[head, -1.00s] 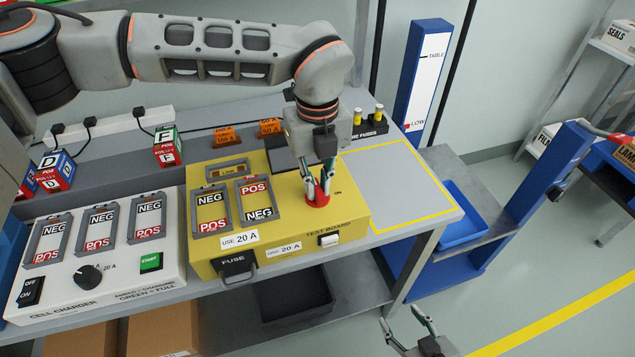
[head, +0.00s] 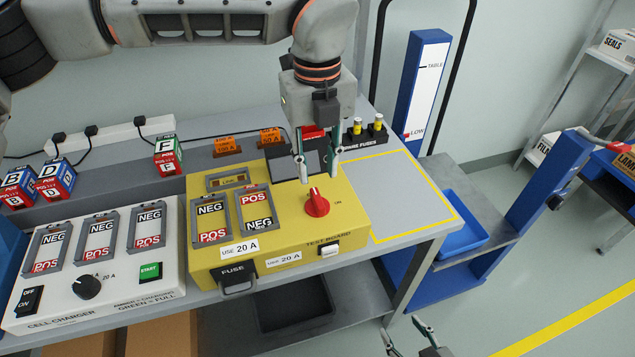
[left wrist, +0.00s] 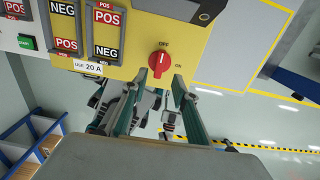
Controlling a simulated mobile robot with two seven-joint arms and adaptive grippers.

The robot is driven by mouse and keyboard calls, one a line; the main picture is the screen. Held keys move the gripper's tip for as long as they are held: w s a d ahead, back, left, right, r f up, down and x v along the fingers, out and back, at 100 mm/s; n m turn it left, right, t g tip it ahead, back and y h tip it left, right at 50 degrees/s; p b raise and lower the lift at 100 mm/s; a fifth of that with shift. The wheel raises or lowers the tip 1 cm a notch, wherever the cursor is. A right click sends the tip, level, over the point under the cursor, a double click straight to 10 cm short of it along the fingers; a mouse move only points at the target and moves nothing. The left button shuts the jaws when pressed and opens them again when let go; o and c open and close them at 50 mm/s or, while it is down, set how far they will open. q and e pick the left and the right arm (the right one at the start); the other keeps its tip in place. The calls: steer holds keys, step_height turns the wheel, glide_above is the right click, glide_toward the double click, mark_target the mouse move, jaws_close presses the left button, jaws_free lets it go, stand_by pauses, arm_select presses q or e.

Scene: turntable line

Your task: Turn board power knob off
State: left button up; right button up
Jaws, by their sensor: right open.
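The red power knob (head: 317,203) is on the yellow test board (head: 347,222). In the left wrist view, the knob (left wrist: 160,63) has its white mark pointing up at the OFF label (left wrist: 164,44); the ON label (left wrist: 178,66) is to its right. My left gripper (head: 319,172) is open and empty, above and behind the knob in the head view. Its fingers are apart and clear of the knob; they also show in the left wrist view (left wrist: 160,80). My right gripper (head: 402,331) is open and empty at the bottom edge, low in front of the bench.
A white cell charger (head: 125,292) stands left of the board. Fuses (head: 368,130) and battery blocks (head: 167,150) sit along the back. A yellow-outlined grey area (head: 405,190) on the right of the bench is clear. A blue tray (head: 460,232) is beyond it.

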arm_select(q)
steer(key=shift+r, duration=2.2)
